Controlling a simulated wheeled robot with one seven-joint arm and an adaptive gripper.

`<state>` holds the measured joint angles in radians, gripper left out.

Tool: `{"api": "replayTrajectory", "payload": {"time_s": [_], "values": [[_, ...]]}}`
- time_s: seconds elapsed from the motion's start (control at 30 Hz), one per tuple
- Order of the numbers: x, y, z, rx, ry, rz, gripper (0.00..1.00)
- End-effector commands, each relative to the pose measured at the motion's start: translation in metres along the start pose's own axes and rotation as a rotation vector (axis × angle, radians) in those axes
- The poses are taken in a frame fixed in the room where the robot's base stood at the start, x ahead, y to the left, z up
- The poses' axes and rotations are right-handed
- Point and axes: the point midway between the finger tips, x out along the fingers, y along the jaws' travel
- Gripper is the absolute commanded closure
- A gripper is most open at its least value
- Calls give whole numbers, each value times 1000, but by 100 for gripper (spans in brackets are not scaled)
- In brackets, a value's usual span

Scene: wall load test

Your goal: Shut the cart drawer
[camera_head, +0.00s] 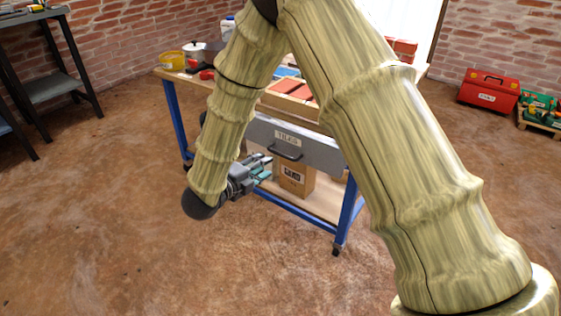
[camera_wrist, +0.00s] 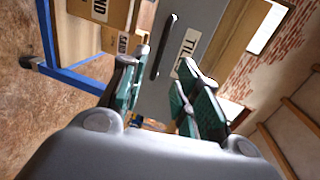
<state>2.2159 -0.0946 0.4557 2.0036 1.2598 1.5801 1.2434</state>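The cart drawer has a grey front (camera_head: 322,153) with a white label reading "TILES" and a dark bar handle (camera_head: 286,151). Its front seems to stand out past the cart's right blue leg, but how far is unclear. My gripper (camera_head: 266,167) is just left of and below the handle in the head view. In the wrist view my gripper (camera_wrist: 164,62) is open, its green-padded fingers apart and nothing held. The handle (camera_wrist: 163,47) shows beyond and between the fingertips, and the grey drawer front (camera_wrist: 203,20) lies behind it. I cannot tell whether the fingers touch the handle.
The cart has blue legs (camera_head: 348,208) on castors and a lower shelf holding a cardboard box (camera_head: 294,178). A wooden box of red tiles (camera_head: 290,90), a pot and a yellow tub (camera_head: 172,60) are above. A red toolbox (camera_head: 489,91) stands at right. The front floor is clear.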

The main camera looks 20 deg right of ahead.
Motion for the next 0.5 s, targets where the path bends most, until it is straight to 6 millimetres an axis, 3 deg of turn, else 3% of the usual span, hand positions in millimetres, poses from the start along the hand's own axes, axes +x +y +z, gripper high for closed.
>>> {"api": "replayTrajectory", "payload": {"time_s": [0.5], "values": [[74,3,-1,2,2,1,68]]}}
